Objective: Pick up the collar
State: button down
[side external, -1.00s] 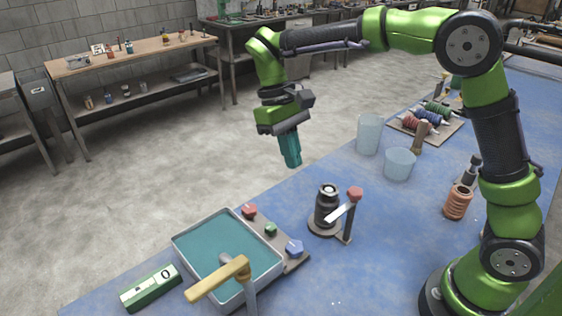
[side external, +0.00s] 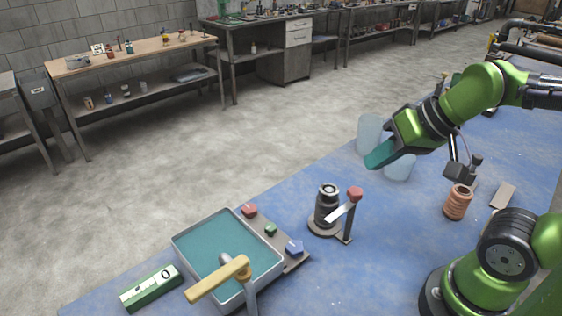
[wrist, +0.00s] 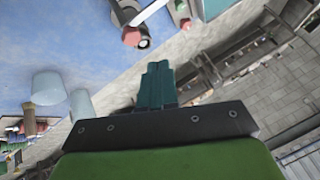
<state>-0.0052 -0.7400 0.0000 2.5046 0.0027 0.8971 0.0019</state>
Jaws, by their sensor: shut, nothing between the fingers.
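I cannot tell for sure which piece is the collar. A copper-coloured ribbed cylinder (side external: 458,203) stands upright on the blue table at the right. A black stepped cylinder with a pale ring top (side external: 327,204) stands on a round base near the middle; its round end shows in the wrist view (wrist: 143,43). My gripper (side external: 376,158) is shut and empty, its teal fingers tilted down-left above the table, in front of the clear cups. The wrist view shows the fingers (wrist: 158,75) pressed together. No thing touches them that I can see.
Two translucent cups (side external: 370,130) stand behind my gripper, partly hidden. A red-topped post with a white arm (side external: 354,195) stands beside the black cylinder. A grey-rimmed teal tray (side external: 202,268), coloured knobs and a green level (side external: 150,289) lie at front left.

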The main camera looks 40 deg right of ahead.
jog(key=shift+r, duration=0.2)
jog(key=shift+c, duration=2.4)
grip_release()
notch_tip(320, 180, up, 2)
jog(key=n+g+h, duration=0.2)
jog(key=n+g, duration=0.5)
jog(key=n, duration=0.1)
send_over(329, 189)
jog(key=shift+n, duration=0.3)
jog(key=f, duration=1)
jog(key=shift+s+f, duration=0.2)
jog(key=shift+f, duration=0.15)
jog(key=shift+w+f, duration=0.15)
jog(key=shift+f, duration=2.5)
